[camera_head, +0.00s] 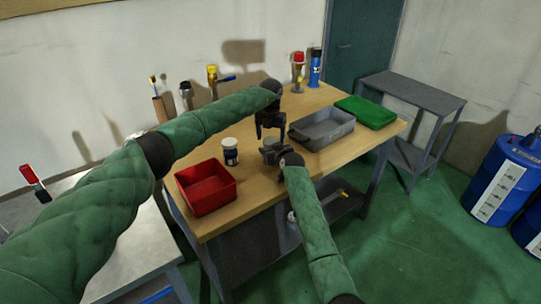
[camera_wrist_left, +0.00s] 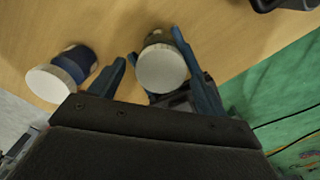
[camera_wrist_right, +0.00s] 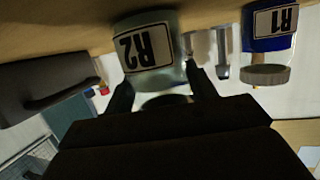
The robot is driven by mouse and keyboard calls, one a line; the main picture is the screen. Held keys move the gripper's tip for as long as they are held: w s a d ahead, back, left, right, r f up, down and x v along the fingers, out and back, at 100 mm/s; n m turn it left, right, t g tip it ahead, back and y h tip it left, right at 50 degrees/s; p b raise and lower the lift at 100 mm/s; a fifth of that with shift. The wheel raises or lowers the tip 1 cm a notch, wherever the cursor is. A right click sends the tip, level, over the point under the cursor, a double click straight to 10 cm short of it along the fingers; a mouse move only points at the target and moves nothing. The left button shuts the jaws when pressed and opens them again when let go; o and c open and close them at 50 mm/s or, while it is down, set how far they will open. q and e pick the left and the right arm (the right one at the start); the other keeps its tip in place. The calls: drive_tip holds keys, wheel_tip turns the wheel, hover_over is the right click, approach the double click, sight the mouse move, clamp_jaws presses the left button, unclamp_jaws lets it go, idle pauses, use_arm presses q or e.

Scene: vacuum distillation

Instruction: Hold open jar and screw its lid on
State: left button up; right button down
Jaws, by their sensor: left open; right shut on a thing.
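The jar labelled R2 (camera_wrist_right: 150,50) is between my right gripper's fingers (camera_wrist_right: 160,90), which are shut on it. In the head view my right gripper (camera_head: 272,152) is at the table's front edge. My left gripper (camera_head: 271,126) is open just above it, pointing down. In the left wrist view, a pale round top (camera_wrist_left: 161,69) lies between the open fingers of my left gripper (camera_wrist_left: 153,72). I cannot tell whether this top is a lid or the jar's mouth. A second jar, labelled R1 (camera_wrist_right: 270,25), stands to the left in the head view (camera_head: 230,155) with a whitish lid on.
A red bin (camera_head: 207,190) stands at the table's front left. A grey tray (camera_head: 322,130) is right of my grippers, with a green bin (camera_head: 366,112) beyond it. Several bottles stand along the back. Bare wood (camera_head: 330,160) shows at the front right.

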use_arm(q)
drive_tip(key=shift+r, duration=1.75)
drive_tip(key=shift+r+n, duration=1)
drive_tip(key=shift+r, duration=0.8)
drive_tip(key=shift+f, duration=0.25)
drive_tip(key=shift+f, duration=3.85)
drive_tip(key=shift+c, duration=0.3)
